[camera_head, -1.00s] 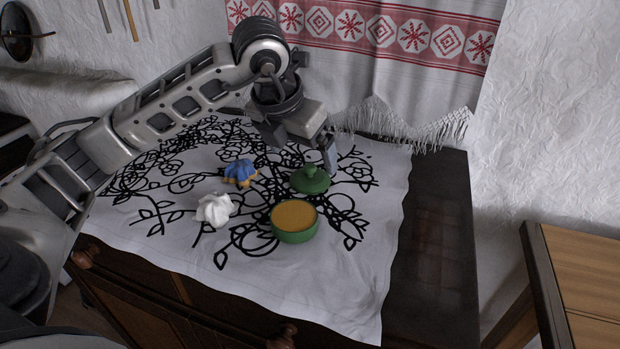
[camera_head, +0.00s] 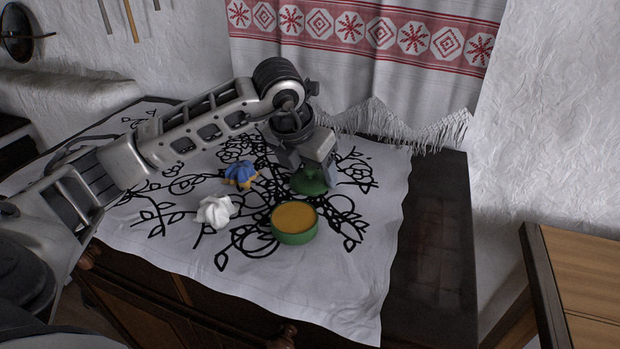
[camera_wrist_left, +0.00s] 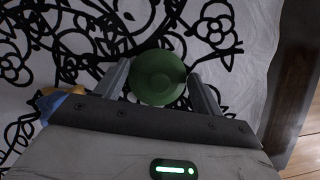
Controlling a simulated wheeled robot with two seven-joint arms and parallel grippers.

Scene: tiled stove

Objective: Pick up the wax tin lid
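The green wax tin lid (camera_head: 309,181) lies on the patterned cloth, just behind the open tin. In the left wrist view the round lid (camera_wrist_left: 158,77) sits between the two fingers of my left gripper (camera_wrist_left: 160,82), with gaps at both sides. My left gripper (camera_head: 312,176) is open and points down over the lid, partly hiding it in the head view. The green tin (camera_head: 294,237) with its orange-yellow wax stands in front of the lid. My right gripper is not in view.
A blue and yellow crumpled cloth (camera_head: 241,173) and a white crumpled cloth (camera_head: 215,210) lie left of the tin. The cloth (camera_head: 335,290) is bare at the front right. A fringed curtain (camera_head: 370,75) hangs behind, and a wooden table (camera_head: 580,270) stands at right.

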